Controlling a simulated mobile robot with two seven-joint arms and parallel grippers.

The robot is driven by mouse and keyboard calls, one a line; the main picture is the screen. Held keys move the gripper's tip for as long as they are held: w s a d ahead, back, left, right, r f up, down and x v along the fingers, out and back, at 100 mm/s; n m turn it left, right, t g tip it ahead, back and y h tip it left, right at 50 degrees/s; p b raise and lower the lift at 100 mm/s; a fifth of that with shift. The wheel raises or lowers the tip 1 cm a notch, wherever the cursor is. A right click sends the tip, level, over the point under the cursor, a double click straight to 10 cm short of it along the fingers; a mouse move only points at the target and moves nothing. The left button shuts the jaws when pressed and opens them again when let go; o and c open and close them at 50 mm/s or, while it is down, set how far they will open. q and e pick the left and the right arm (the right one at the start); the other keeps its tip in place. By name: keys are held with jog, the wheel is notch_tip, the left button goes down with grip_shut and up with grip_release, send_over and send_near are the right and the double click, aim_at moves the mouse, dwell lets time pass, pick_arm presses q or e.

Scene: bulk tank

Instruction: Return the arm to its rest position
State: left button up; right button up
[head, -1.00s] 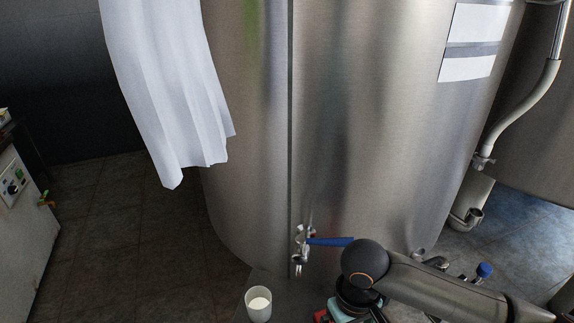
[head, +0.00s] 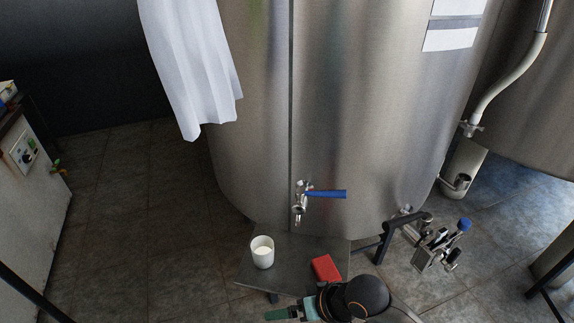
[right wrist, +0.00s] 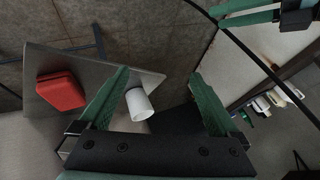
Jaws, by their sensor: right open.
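My right arm comes in at the bottom of the head view, with my right gripper (head: 283,313) at the lower edge, partly cut off. In the right wrist view the right gripper (right wrist: 158,75) is open, its two green fingers wide apart with nothing held. A white cup (head: 262,252) with white liquid stands upright on a grey stand; in the right wrist view the cup (right wrist: 138,104) shows between the fingers, farther off. Green fingers of my left gripper (right wrist: 262,16) show at the top right of the right wrist view; their opening is unclear.
The steel tank (head: 350,100) has a tap with a blue lever (head: 326,194) above the grey stand (head: 295,258). A red block (head: 326,268) lies on the stand, close to my right arm. Metal fittings (head: 440,245) stand at right. A white cloth (head: 195,70) hangs at left. Floor at left is clear.

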jog(key=s+d+f+t+h+p, duration=0.1)
jog(key=s+d+f+t+h, duration=0.1)
jog(key=d, duration=0.5)
jog(key=s+d+f+m+t+h+p, duration=0.1)
jog(key=s+d+f+t+h+p, duration=0.1)
jog(key=s+d+f+t, duration=0.2)
jog(key=s+d, duration=0.2)
jog(key=d, duration=0.2)
jog(key=shift+s+f+m+p, duration=0.15)
jog(key=shift+f+m+p, duration=0.15)
